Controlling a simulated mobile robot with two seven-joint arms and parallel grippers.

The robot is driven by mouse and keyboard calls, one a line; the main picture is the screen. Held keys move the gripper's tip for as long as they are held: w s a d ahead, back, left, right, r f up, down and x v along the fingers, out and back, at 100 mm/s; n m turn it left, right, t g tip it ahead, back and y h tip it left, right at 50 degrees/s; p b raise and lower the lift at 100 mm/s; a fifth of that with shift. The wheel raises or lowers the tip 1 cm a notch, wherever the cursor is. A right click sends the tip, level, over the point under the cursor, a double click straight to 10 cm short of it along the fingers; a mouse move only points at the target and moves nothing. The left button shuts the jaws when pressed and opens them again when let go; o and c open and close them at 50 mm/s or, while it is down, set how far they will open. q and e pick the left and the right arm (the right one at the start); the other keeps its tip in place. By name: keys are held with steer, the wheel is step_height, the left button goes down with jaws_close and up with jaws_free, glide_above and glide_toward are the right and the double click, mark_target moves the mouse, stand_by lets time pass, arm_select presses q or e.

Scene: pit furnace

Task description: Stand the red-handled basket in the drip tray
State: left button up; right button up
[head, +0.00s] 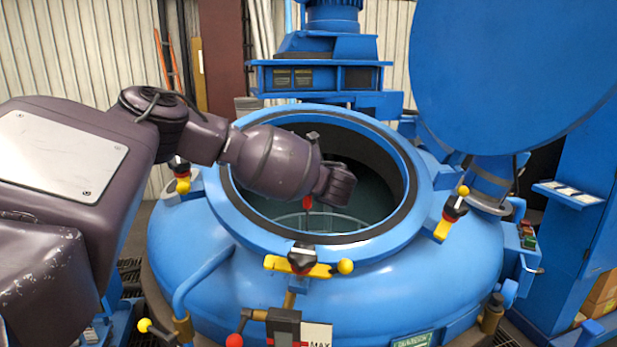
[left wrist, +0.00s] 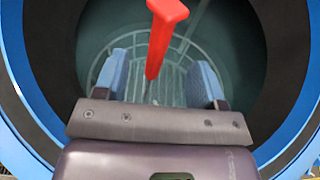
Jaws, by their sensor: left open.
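The basket's red handle (head: 307,203) shows inside the round opening of the blue furnace. Its wire rim and bars (head: 322,222) lie lower in the opening, partly hidden by my left arm. In the left wrist view the red handle (left wrist: 160,35) stands upright above the round wire basket (left wrist: 175,85). My left gripper (head: 335,187) is over the opening. Its two blue-grey fingers (left wrist: 160,82) are apart, with the handle appearing between them. I cannot tell whether they touch it. My right gripper and the drip tray are not in view.
The large blue lid (head: 510,70) stands swung aside at the upper right. A blue machine head (head: 318,75) stands behind the opening.

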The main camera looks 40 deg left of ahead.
arm_select(q)
steer(key=shift+x, duration=2.85)
jaws_close()
